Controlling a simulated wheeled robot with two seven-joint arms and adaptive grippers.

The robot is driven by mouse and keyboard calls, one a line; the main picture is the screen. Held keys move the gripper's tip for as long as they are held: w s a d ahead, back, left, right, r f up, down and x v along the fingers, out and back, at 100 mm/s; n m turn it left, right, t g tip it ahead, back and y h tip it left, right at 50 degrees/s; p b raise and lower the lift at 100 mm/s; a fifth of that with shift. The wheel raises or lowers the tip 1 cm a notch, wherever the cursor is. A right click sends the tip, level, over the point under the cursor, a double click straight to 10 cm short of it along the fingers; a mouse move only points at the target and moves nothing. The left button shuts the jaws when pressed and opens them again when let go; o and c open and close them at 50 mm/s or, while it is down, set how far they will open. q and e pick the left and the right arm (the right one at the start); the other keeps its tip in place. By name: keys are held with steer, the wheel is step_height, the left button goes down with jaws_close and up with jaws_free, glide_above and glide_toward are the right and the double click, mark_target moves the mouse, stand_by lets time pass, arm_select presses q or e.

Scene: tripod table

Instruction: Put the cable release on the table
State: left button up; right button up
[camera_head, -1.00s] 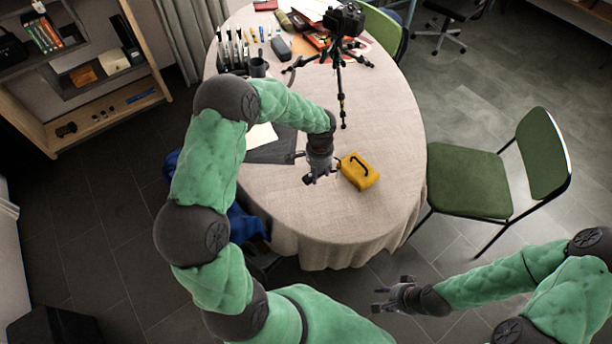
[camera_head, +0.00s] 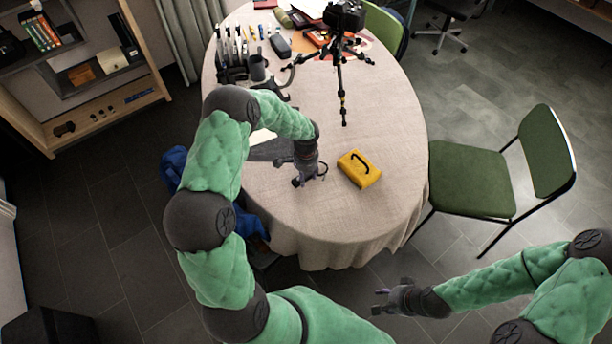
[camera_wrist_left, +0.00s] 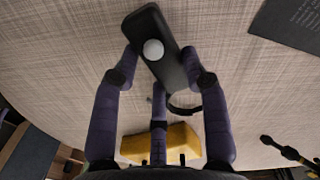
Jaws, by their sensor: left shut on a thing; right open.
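The cable release (camera_wrist_left: 158,50) is a slim black body with a round white button. In the left wrist view it lies between the fingertips of my left gripper (camera_wrist_left: 160,70), which is shut on it. A dark cable loop (camera_wrist_left: 184,108) hangs near it. In the head view my left gripper (camera_head: 308,179) is low over the front left part of the table (camera_head: 395,115). I cannot tell whether the release touches the cloth. My right gripper (camera_head: 385,298) is open and empty, out beyond the table's front edge.
A yellow box (camera_head: 366,177) with a black handle stands just right of my left gripper. A dark mat (camera_head: 268,150) lies behind it. A tripod (camera_head: 341,85) with a camera (camera_head: 344,16) stands farther back. The front cloth is clear. A green chair (camera_head: 470,178) is at right.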

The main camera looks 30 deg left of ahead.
mark_target(306, 177)
arm_select(q)
steer(key=shift+f, duration=0.1)
steer(key=o, duration=1.1)
steer(key=shift+o, duration=0.2)
steer(key=shift+r, duration=0.25)
step_height(306, 177, up, 12)
steer(key=p, duration=0.3)
steer(key=shift+f, duration=0.15)
